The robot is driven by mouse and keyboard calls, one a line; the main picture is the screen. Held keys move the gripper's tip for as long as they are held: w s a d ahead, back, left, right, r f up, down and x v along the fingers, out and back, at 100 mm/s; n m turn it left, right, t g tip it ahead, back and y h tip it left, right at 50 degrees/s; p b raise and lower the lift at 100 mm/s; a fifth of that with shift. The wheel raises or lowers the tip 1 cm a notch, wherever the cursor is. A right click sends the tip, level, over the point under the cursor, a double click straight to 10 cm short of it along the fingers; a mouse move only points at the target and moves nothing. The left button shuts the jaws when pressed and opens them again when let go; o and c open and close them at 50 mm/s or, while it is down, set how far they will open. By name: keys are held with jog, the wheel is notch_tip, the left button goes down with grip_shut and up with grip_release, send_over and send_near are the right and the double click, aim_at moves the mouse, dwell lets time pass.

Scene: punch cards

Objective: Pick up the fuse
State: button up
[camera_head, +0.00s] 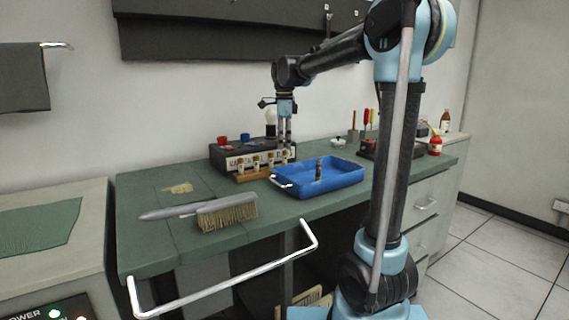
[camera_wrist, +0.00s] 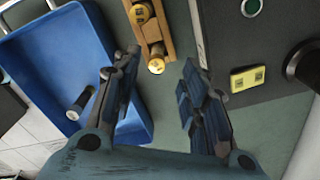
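A small dark cylinder with pale ends, which looks like a fuse (camera_wrist: 80,103), lies in the blue tray (camera_wrist: 30,65) in the wrist view. In the head view the cylinder (camera_head: 318,170) shows inside the blue tray (camera_head: 345,184). A wooden rack (camera_head: 252,175) with several pale cylinders stands left of the tray; its end shows in the wrist view (camera_wrist: 150,28), with a yellow-topped cylinder (camera_wrist: 156,65) at the near end. I cannot tell whether these are fuses too. My gripper (camera_wrist: 158,75) is open and empty, pointing down above the bench near the rack and tray (camera_head: 286,147).
A dark control box (camera_head: 230,158) with red and blue knobs stands behind the rack. A brush (camera_head: 225,213) lies at the front left of the green bench (camera_head: 150,253). Tools and bottles stand at the back right. A metal rail (camera_head: 230,284) runs along the front.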

aim_at(285, 151)
jog(key=shift+s+d+f, duration=0.1)
jog(key=shift+s+f, duration=0.05)
jog(key=shift+f, duration=2.3)
grip_shut()
